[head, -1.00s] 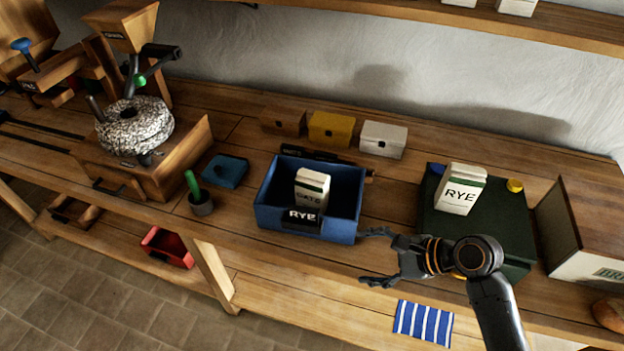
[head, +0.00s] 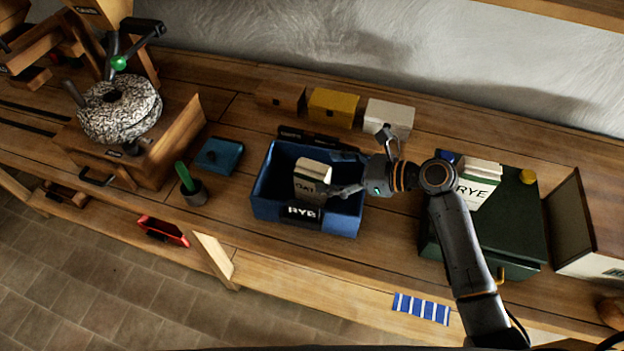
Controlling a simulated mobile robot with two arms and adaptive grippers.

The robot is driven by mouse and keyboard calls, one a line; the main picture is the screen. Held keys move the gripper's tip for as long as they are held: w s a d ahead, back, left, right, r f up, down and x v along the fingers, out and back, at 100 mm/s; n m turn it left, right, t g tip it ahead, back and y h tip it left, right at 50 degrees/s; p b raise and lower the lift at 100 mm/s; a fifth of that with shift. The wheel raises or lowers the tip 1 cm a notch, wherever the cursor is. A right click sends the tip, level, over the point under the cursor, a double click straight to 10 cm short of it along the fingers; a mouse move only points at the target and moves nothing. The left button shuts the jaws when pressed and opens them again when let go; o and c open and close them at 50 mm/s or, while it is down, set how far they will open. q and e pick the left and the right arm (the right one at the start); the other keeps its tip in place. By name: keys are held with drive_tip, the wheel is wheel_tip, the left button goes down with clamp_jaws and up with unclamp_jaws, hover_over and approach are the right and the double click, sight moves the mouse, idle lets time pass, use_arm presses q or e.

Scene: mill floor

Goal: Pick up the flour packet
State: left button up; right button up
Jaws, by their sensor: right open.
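A white and green packet with OAT lettering (head: 311,181) stands inside the blue box (head: 264,207), whose front label reads RYE. A second packet, lettered RYE (head: 476,188), is on the dark green box at right, partly hidden by my right arm. My right gripper (head: 337,173) is open over the right side of the blue box, fingers pointing left towards the OAT packet. One finger is close beside the packet; I cannot tell whether it touches. My left gripper is not in view.
Small brown, yellow and white boxes (head: 332,107) stand along the back. A stone mill (head: 120,110) is at left, with a blue lid (head: 219,155) and a cup with a green handle (head: 193,191) nearby. A striped cloth (head: 421,308) lies at the front edge.

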sight(314, 168)
drive_tip(key=shift+w+a, duration=0.2)
drive_tip(key=shift+a, duration=0.3)
drive_tip(key=p+x, duration=0.1)
drive_tip(key=x, duration=0.2)
drive_tip(key=shift+w+a+f, duration=0.15)
drive_tip(key=shift+w+a, duration=0.05)
drive_tip(key=shift+w, duration=0.1)
drive_tip(key=shift+w+a+f, duration=0.1)
drive_tip(key=shift+a+f, duration=0.05)
drive_tip(key=shift+a, duration=0.1)
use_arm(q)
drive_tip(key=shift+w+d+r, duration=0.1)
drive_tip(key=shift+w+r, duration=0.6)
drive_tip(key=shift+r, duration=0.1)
use_arm(e)
drive_tip(key=shift+c, duration=0.5)
clamp_jaws()
